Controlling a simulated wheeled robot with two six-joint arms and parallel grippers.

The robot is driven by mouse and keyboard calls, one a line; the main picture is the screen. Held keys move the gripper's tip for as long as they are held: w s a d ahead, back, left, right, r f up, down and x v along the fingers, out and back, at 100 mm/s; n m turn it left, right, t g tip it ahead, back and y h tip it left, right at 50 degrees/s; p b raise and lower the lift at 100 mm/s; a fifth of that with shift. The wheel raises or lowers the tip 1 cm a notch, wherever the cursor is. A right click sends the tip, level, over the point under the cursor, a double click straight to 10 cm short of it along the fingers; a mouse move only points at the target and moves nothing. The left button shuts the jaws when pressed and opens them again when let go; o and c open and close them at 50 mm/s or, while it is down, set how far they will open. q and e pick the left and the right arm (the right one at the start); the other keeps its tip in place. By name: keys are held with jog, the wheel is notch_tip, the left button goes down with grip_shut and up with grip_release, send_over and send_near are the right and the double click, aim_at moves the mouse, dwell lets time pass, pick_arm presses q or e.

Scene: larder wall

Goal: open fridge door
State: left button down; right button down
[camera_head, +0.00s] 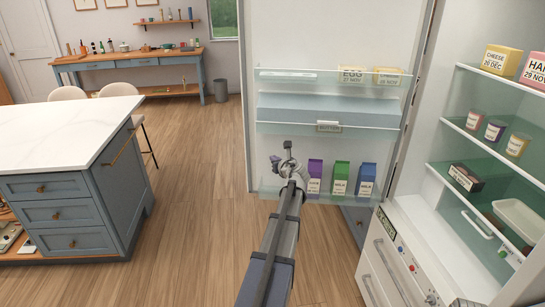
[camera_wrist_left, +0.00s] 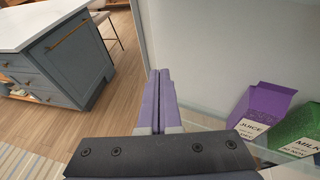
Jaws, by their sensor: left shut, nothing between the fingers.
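The fridge door (camera_head: 335,40) stands wide open, its inner side with shelves facing me in the head view. The lit fridge interior (camera_head: 448,130) is exposed to the right. My left gripper (camera_head: 288,158) is in front of the door's inner side, by the left part of the bottom door shelf. In the left wrist view its two fingers (camera_wrist_left: 158,100) are pressed together with nothing between them. The door's white inner panel (camera_wrist_left: 215,50) lies just right of the fingers there. The door's outer side and handle are hidden. My right gripper is not in view.
The bottom door shelf holds a purple juice carton (camera_head: 315,176), a green milk carton (camera_head: 340,178) and a blue milk carton (camera_head: 365,180). A kitchen island (camera_head: 70,205) stands left. Wooden floor (camera_head: 190,210) between island and door is clear.

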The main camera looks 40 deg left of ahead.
pick_arm(q)
jog(key=s+d+r+p, duration=0.3)
jog(key=s+d, duration=0.3)
jog(key=s, duration=0.1)
jog(key=shift+s+d, duration=0.35)
jog(key=d+f+n+g+h, duration=0.15)
jog(key=d+f+n, duration=0.25)
jog(key=d, duration=0.7)
jog(key=d+f+n+h, duration=0.3)
jog(key=d+f+n, duration=0.1)
jog(key=d, duration=0.6)
jog(key=d+f+n+g+h, duration=0.1)
jog(key=d+f+n+h, duration=0.25)
jog(key=d, duration=0.75)
jog(key=s+d+f+n+g+h, duration=0.2)
jog(key=s+d+n, duration=0.2)
jog(key=s+d, duration=0.3)
jog(key=s+d+f+n+g+h, duration=0.1)
jog(key=s+d, duration=0.6)
jog(key=d, duration=0.8)
jog(key=n+g+h, duration=0.1)
jog(key=n, duration=0.1)
jog(key=shift+s+d+f+n, duration=0.25)
jog(key=shift+d+f+n, duration=0.1)
jog(key=shift+d+f, duration=0.05)
jog(key=shift+a, duration=0.1)
